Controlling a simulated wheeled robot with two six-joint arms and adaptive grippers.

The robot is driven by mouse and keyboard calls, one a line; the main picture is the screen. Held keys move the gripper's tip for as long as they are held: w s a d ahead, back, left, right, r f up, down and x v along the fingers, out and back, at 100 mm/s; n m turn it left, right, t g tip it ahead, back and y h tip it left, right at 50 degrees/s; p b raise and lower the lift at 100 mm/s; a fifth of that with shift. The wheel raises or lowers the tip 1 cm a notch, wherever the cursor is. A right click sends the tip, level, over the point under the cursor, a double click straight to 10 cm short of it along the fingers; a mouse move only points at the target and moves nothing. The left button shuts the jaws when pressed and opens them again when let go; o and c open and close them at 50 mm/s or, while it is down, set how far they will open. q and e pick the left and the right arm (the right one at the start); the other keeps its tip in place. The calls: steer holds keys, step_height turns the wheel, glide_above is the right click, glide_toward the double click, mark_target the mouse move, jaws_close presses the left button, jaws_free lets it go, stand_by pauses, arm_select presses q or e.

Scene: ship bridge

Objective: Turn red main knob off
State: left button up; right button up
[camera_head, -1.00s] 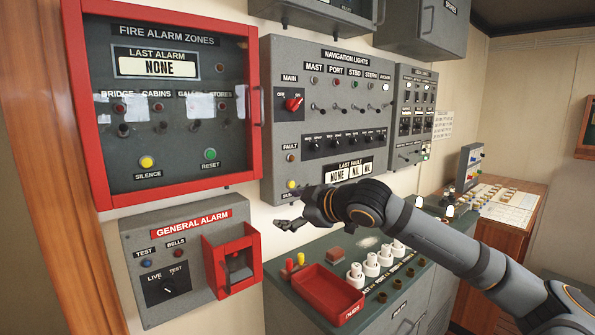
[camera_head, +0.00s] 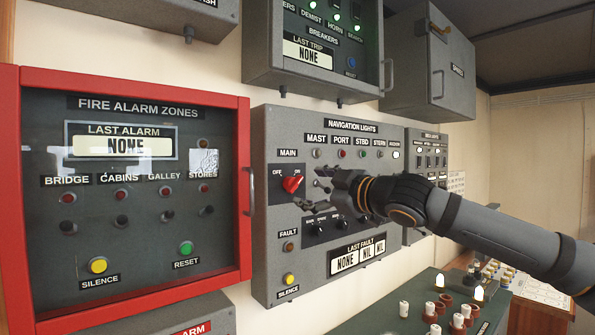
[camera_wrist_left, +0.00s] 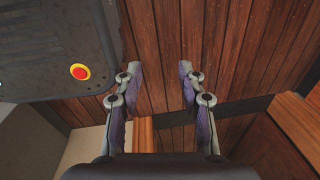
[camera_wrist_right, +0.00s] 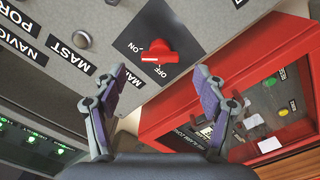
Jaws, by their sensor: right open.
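The red main knob (camera_head: 291,184) sits on a dark plate under the MAIN label, on the grey navigation lights panel (camera_head: 268,240). OFF is marked at its upper left and ON at its upper right; its handle seems to lean toward ON. My right gripper (camera_head: 322,182) is open just right of the knob, apart from it. In the right wrist view the knob (camera_wrist_right: 152,52) lies ahead of the open, empty fingers (camera_wrist_right: 172,86). My left gripper (camera_wrist_left: 157,70) is open and empty above a wooden plank floor, away from the panel.
A red-framed fire alarm box (camera_head: 243,125) stands close to the left of the panel. A breakers box (camera_head: 320,85) hangs above it. Small switches and dials sit right of the knob, partly behind my right gripper. A console with pegs (camera_head: 400,315) is below.

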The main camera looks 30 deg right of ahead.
mark_target(297, 186)
steer(key=w+p, duration=0.4)
steer(key=p, duration=0.1)
steer(key=shift+w+r, duration=0.15)
steer(key=shift+r, duration=0.15)
steer(key=p, duration=0.3)
steer(key=shift+w+a+r, duration=0.15)
steer(key=shift+w+a, duration=0.05)
steer(key=shift+w+d+f+p, duration=0.2)
steer(key=shift+w+p, duration=0.3)
steer(key=shift+p, duration=0.75)
steer(key=shift+w+f+p, duration=0.2)
steer(key=shift+f+p, duration=0.1)
steer(key=shift+p, duration=0.1)
steer(key=shift+s+a, duration=0.1)
steer(key=shift+a, duration=0.1)
steer(key=shift+c, duration=0.4)
steer(key=shift+d+f, duration=0.1)
steer(key=c, duration=1.1)
arm_select(q)
steer(key=w+d+r, duration=0.1)
steer(key=w+r, duration=0.3)
steer(key=r, duration=0.9)
steer(key=shift+w+d+t, duration=0.15)
steer(key=shift+d+t, duration=0.15)
steer(key=shift+d, duration=0.1)
